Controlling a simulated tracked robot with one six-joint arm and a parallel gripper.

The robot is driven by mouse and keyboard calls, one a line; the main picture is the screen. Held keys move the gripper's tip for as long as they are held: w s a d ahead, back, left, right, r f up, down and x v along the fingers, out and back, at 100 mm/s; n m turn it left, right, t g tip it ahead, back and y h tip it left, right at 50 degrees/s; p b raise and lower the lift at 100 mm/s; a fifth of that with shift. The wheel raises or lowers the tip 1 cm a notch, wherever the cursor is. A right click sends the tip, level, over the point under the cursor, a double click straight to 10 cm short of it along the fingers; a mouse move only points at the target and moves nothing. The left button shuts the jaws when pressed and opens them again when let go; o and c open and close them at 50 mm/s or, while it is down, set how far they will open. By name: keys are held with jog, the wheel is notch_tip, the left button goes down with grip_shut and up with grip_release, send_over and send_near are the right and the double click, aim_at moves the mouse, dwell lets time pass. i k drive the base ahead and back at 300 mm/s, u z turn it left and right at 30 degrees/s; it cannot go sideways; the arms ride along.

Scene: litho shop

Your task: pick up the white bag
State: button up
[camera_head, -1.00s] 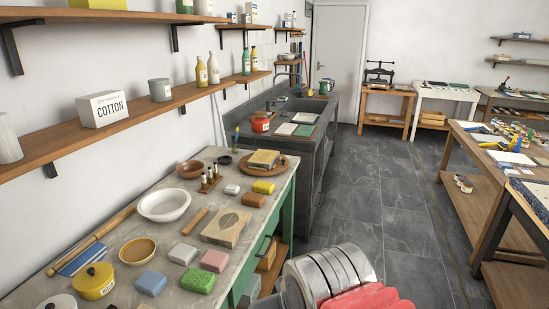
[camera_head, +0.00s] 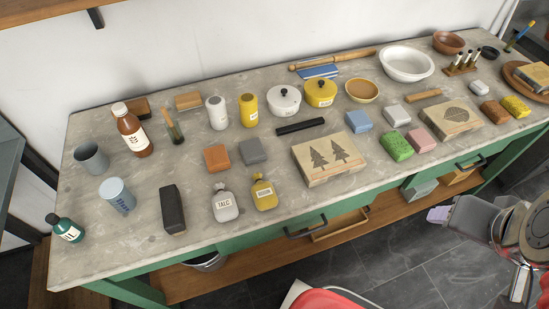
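The white bag (camera_head: 226,205) is a small tied pouch with a dark-lettered label that seems to read TALC. It stands near the front edge of the stone-topped bench (camera_head: 330,216). A matching yellow bag (camera_head: 263,192), labelled ROSIN, stands close on its right. My gripper (camera_head: 438,214) shows in part at the lower right, in front of the bench and well to the right of the white bag. A pale lilac tip points left. I cannot tell whether it is open or shut. It is apart from both bags.
A black block (camera_head: 172,209) stands left of the white bag. Orange (camera_head: 217,158) and grey (camera_head: 253,151) blocks lie behind it. A wooden block with tree shapes (camera_head: 331,158) lies to the right. Bottles, pots and bowls crowd the back.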

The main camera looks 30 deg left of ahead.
aim_at(224, 205)
jog(key=u, duration=2.15)
jog(key=k, duration=0.5)
jog(key=u, duration=0.05)
jog(key=i, duration=0.5)
